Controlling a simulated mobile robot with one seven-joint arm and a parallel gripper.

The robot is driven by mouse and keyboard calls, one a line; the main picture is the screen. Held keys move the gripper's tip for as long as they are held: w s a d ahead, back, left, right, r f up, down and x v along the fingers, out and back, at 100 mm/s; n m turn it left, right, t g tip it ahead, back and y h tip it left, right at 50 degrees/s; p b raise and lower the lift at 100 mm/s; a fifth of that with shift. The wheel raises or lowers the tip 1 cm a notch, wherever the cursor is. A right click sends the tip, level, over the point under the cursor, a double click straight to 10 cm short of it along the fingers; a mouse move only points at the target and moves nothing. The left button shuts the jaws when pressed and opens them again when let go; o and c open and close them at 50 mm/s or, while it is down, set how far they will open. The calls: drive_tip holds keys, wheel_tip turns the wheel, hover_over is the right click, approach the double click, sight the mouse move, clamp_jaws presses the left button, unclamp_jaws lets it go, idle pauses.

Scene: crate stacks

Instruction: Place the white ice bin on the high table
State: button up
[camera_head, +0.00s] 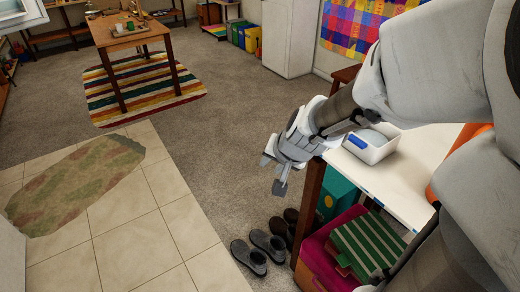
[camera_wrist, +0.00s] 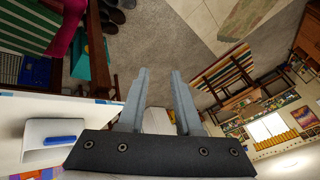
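A white bin (camera_head: 378,152) with a blue piece on its near side stands on a white-topped table (camera_head: 405,188) at the right. My gripper (camera_head: 273,173) is left of that table's edge, over the floor, apart from the bin. Its two fingers are spread with nothing between them. In the wrist view the open gripper (camera_wrist: 158,85) shows at the centre, and the white bin (camera_wrist: 38,146) with its blue piece is at lower left on the white tabletop (camera_wrist: 25,106). A wooden table (camera_head: 130,36) with small items on it stands at the far left. I cannot tell which table is the high one.
Shelves under the white top hold a green-striped item (camera_head: 368,242) and a teal box (camera_head: 335,195). Dark shoes (camera_head: 268,244) lie on the floor beside it. Open carpet (camera_head: 215,110) and a striped rug (camera_head: 150,88) lie toward the wooden table.

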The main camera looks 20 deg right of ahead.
drive_tip(key=s+a+r+n+g, duration=0.1)
drive_tip(key=s+a+r+n, duration=0.3)
drive_tip(key=s+r+n, duration=0.3)
drive_tip(key=s+r, duration=0.4)
drive_tip(key=s, duration=0.4)
drive_tip(key=shift+a+n+h, duration=0.2)
drive_tip(key=shift+n+h, duration=0.1)
wheel_tip(320, 180, up, 2)
drive_tip(key=shift+r+p, duration=0.1)
drive_tip(key=shift+p, duration=1)
drive_tip(key=shift+a, duration=0.15)
